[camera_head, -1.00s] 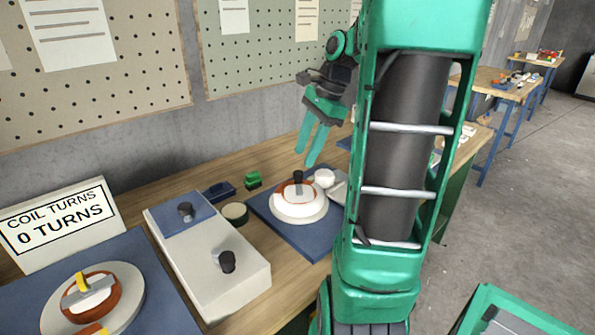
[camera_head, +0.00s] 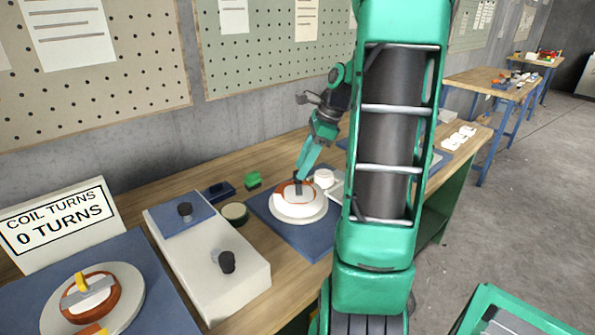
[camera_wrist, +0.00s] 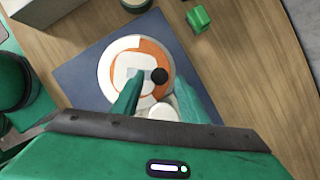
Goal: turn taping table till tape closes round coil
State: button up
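The taping table is a round white turntable (camera_head: 300,217) on a blue mat (camera_head: 313,238); it also shows in the wrist view. On it lies an orange coil (camera_wrist: 165,58), partly covered in white, with orange bare on one side. A small white roll (camera_head: 324,177) sits beside the turntable.
A grey box (camera_head: 215,250) with black knobs stands to the left. Left of it are another orange coil on a round plate (camera_head: 92,296) and a sign (camera_head: 55,222) reading "COIL TURNS 0 TURNS". A round tin (camera_head: 234,213) and green block (camera_head: 253,179) lie close by.

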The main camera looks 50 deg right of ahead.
jog(key=shift+x, duration=1.1)
grip_shut()
jog(key=shift+a, duration=0.15)
